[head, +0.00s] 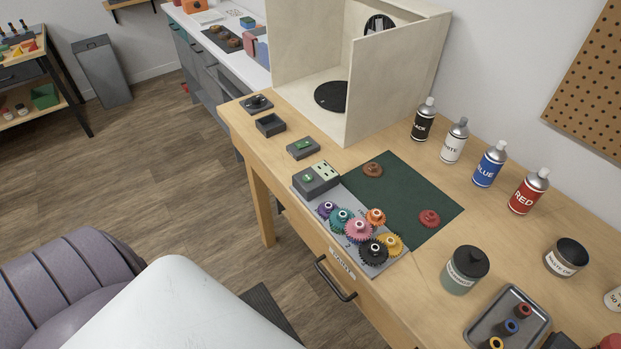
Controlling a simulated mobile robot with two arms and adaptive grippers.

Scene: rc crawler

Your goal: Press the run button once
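A dark grey control box (318,184) sits at the far end of a grey gear plate (393,268) on the wooden workbench. A small green button (308,178) and a pale panel with dark marks (325,170) are on its top. I cannot read a label telling which green piece is the run button. Several coloured gears, including a pink gear (359,229) and a black gear (373,250), stand on the plate. Neither gripper is in view.
A green mat (415,193) with two reddish gears lies beside the plate. Spray cans, including a red can (529,192), stand along the back. A pale booth (360,80) stands at the far end. A dark jar (465,270) and tray (508,318) are nearer.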

